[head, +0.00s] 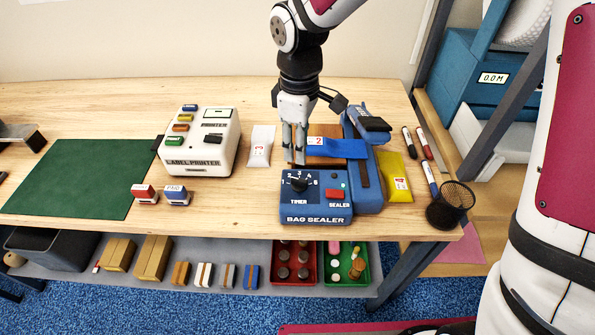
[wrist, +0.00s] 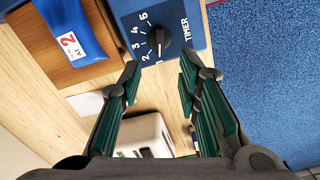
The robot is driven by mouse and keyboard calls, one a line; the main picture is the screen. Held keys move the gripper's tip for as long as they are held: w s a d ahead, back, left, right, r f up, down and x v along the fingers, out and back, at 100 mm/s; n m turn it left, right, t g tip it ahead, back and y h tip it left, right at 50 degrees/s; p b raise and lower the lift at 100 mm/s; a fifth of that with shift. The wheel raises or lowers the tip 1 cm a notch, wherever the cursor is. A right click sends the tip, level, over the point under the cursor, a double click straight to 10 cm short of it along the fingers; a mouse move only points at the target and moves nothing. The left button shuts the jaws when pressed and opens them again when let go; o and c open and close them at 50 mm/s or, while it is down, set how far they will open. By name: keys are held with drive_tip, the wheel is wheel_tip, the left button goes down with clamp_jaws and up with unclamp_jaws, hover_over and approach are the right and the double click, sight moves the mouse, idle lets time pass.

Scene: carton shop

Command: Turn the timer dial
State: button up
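The blue bag sealer (head: 316,207) stands near the front edge of the table, with a black timer dial (head: 299,184) at its left and a red sealer button (head: 334,194) beside it. The dial also shows in the wrist view (wrist: 159,37), with numbers around it; its pointer seems to be near the 1. My gripper (head: 294,160) points down just behind the dial in the head view. In the wrist view my gripper (wrist: 168,76) is open, its green-padded fingers apart with nothing between them. The dial lies beyond the fingertips, apart from them.
A label printer (head: 203,141) and a white pouch (head: 261,146) stand left. A yellow pouch (head: 396,178), markers and a mesh cup (head: 450,205) are right. The sealer's arm (head: 366,165) rises close by.

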sight(299, 179)
wheel_tip(299, 179, down, 10)
drive_tip(key=shift+f+p, duration=0.25)
drive_tip(key=shift+p, duration=0.05)
drive_tip(key=shift+c, duration=0.6)
clamp_jaws()
